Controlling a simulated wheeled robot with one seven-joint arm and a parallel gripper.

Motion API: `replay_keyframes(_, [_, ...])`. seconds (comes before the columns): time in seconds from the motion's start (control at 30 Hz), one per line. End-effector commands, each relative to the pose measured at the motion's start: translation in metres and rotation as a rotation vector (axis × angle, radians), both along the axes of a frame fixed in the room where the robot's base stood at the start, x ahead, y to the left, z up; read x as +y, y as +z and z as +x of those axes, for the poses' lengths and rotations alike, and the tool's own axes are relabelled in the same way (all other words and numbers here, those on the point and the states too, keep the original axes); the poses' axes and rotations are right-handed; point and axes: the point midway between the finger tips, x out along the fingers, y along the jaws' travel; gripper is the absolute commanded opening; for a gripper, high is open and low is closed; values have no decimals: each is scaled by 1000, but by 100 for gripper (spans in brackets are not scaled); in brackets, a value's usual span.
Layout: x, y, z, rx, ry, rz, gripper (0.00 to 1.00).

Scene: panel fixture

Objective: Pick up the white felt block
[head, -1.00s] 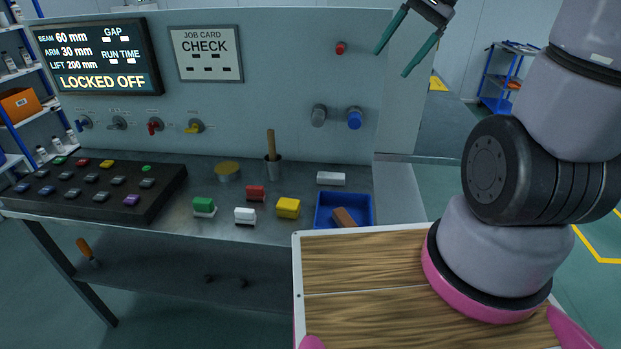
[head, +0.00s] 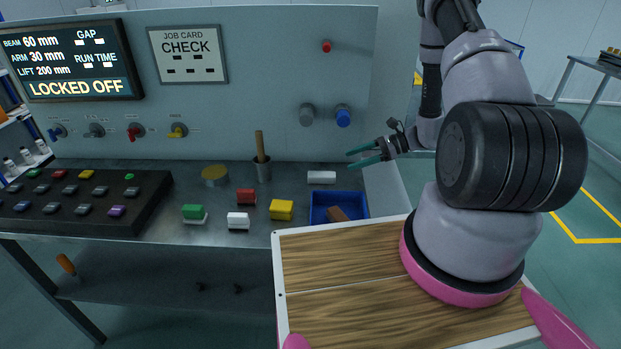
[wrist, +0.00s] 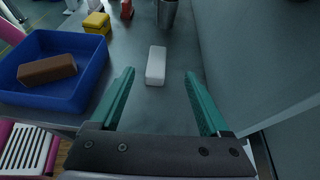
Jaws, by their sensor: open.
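A plain white block (head: 321,177) lies on the grey bench, behind the blue tray. A second white block (head: 238,220) with a dark underside lies nearer the bench's front edge. I cannot tell from texture which is felt. My gripper (head: 349,159) is open and empty, above the bench's right end and to the right of the plain white block. In the wrist view the plain white block (wrist: 156,65) lies ahead, in line with the gap between my green fingers (wrist: 160,73). It appears below and beyond the fingertips, not touched.
The blue tray (head: 316,208) holds a brown block (head: 338,214). A yellow block (head: 281,210), red block (head: 246,197) and green block (head: 194,212) lie left. A metal cup (head: 264,170) with a wooden handle stands by the upright panel (head: 250,110). A button console (head: 150,200) is far left.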

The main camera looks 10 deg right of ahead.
Motion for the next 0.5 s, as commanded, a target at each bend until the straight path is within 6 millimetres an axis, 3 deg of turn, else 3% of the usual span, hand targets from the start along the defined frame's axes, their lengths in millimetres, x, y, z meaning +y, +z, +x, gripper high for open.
replay_keyframes(0.17, [3,-22,-1,23,-35,16,80])
replay_keyframes(0.5, [45,-40,7,23,-34,17,80])
